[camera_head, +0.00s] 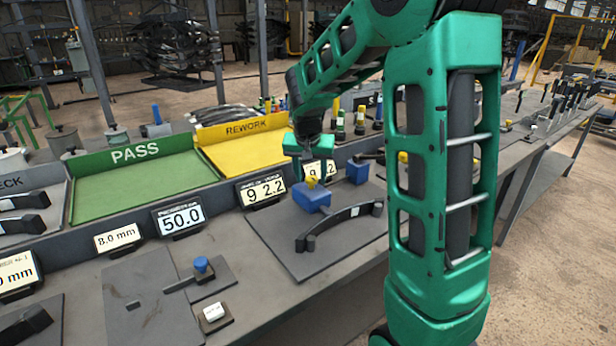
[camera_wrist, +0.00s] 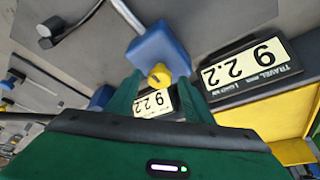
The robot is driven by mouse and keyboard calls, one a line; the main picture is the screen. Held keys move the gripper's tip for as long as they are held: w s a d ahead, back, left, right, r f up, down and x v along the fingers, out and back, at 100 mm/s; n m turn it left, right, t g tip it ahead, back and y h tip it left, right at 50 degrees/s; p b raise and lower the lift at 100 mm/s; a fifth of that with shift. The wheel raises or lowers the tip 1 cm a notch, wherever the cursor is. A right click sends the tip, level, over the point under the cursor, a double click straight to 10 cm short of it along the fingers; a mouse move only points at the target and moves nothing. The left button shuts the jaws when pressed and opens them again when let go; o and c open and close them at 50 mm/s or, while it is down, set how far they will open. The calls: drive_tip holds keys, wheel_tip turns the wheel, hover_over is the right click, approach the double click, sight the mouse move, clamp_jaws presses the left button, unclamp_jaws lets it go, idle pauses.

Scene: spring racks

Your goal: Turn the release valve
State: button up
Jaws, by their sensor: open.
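In the wrist view the yellow knob (camera_wrist: 160,75) is on the near face of the blue block (camera_wrist: 156,48). My gripper (camera_head: 309,168) is over the knob, pointing down. Its green fingers are open, and the knob appears in the gap between the fingertips (camera_wrist: 159,80). I cannot tell whether they touch it.
A second blue block (camera_head: 357,171) stands to the right. Displays reading 9 2.2 (camera_head: 262,190) stand close behind. Green PASS (camera_head: 145,190) and yellow REWORK (camera_head: 245,150) trays lie behind left. A blue knob (camera_head: 201,264) is at front left.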

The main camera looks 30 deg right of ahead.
drive_tip(key=shift+c, duration=0.6)
drive_tip(key=c, duration=0.9)
drive_tip(key=shift+a, duration=0.15)
